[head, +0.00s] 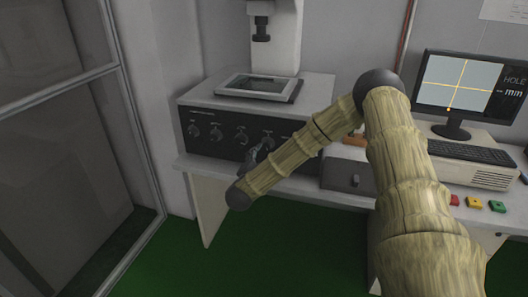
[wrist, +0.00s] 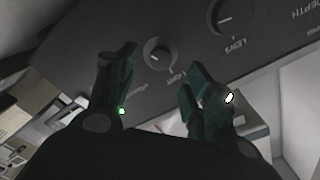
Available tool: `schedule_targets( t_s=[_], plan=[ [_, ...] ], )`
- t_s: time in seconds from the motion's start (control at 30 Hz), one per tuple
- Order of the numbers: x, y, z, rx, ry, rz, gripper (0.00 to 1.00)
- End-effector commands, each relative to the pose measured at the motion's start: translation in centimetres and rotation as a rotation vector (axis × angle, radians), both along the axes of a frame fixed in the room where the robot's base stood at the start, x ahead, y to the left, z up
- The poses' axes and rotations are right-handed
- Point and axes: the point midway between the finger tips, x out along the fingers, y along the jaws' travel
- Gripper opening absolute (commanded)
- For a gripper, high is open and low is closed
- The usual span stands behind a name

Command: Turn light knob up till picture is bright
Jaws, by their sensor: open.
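A measuring machine's dark front panel (head: 180,121) carries a row of knobs with labels too small to read in the head view. In the wrist view, a knob (wrist: 158,53) shows just beyond and between my fingertips; its label is not clearly readable. A second knob (wrist: 228,17) to its upper right is labelled LENS. My gripper (wrist: 158,72) is open, its two dark green fingers apart, with nothing seen between them except the panel and knob behind. In the head view my gripper (head: 257,153) is close to the panel, partly hidden by my arm. The monitor (head: 459,84) shows a grey-blue picture with yellow cross lines.
The machine has a glass stage (head: 261,87) on top under a column (head: 274,40). A small box (head: 346,171) stands right of it, partly behind my arm. A keyboard (head: 467,151) and coloured buttons (head: 473,202) are at right. Green floor (head: 270,250) is open in front.

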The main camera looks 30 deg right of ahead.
Motion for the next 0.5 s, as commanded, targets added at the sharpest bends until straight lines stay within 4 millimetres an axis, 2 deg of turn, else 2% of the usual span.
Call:
schedule_targets(
  t_s=[0.2,0.5],
  plan=[
    [-2.3,2.7,-0.1,0.000,0.002,0.002,0.51],
    [-3.5,4.0,0.0,0.000,0.000,-0.001,0.51]
  ],
)
